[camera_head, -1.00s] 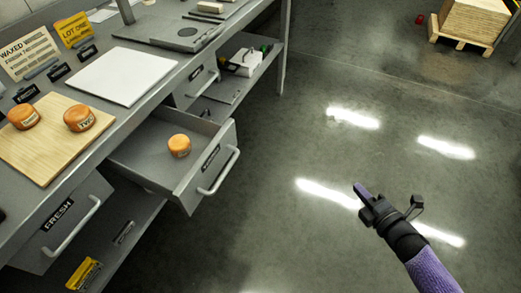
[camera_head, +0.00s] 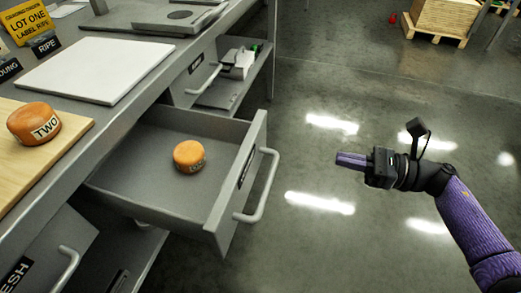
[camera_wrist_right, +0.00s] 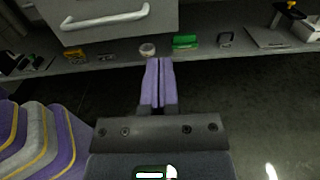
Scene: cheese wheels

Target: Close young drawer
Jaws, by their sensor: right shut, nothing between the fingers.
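The middle drawer (camera_head: 148,205) stands pulled well out from under the workbench. Its front has a pale bar handle (camera_head: 262,190) and a dark label (camera_head: 246,168) too oblique to read. An orange cheese wheel (camera_head: 189,157) sits inside on the drawer floor. My right gripper (camera_head: 342,160) is shut and empty, in the air to the right of the handle and apart from it, pointing left. In the right wrist view, its purple fingers (camera_wrist_right: 160,82) are together below a grey drawer front (camera_wrist_right: 150,12) with a bar handle (camera_wrist_right: 105,20). My left gripper is out of view.
A second drawer (camera_head: 62,250), labelled FRESH, is at the lower left. On the bench are a cheese wheel marked TWO (camera_head: 33,123) on a wooden board (camera_head: 70,132) and a white board (camera_head: 95,66). The floor (camera_head: 370,240) to the right is open.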

